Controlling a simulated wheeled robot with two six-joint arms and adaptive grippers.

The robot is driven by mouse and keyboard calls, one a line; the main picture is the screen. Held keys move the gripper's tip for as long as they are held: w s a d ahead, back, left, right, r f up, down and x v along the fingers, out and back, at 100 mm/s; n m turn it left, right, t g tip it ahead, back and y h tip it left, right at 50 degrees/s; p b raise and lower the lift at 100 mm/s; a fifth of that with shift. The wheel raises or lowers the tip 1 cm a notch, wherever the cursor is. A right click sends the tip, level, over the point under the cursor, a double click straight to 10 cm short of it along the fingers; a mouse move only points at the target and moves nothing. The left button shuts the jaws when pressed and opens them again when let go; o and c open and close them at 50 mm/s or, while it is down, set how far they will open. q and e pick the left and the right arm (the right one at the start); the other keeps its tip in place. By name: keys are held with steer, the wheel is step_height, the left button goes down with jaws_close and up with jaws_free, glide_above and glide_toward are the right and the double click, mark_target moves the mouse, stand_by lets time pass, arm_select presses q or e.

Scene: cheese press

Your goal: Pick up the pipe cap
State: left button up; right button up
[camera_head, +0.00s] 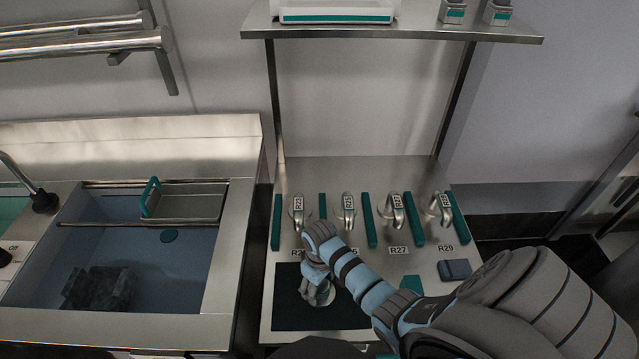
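A silvery rounded metal piece, which looks like the pipe cap (325,297), is on or just above a dark square mat (285,312) on the steel counter. My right arm reaches in from the right, and its gripper (316,284) is right at this piece, pointing down. The gripper and wrist partly cover the piece. I cannot tell whether the fingers are closed on it or only around it. My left gripper is not in view.
Several silvery pipe fittings with labels, such as one above R27 (398,208), stand in a row behind, between green strips. A sink (190,262) with a green-handled tray is left. A shelf (420,30) hangs above.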

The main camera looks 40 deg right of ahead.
steer(key=shift+s, duration=0.25)
steer(key=shift+c, duration=0.7)
jaws_close()
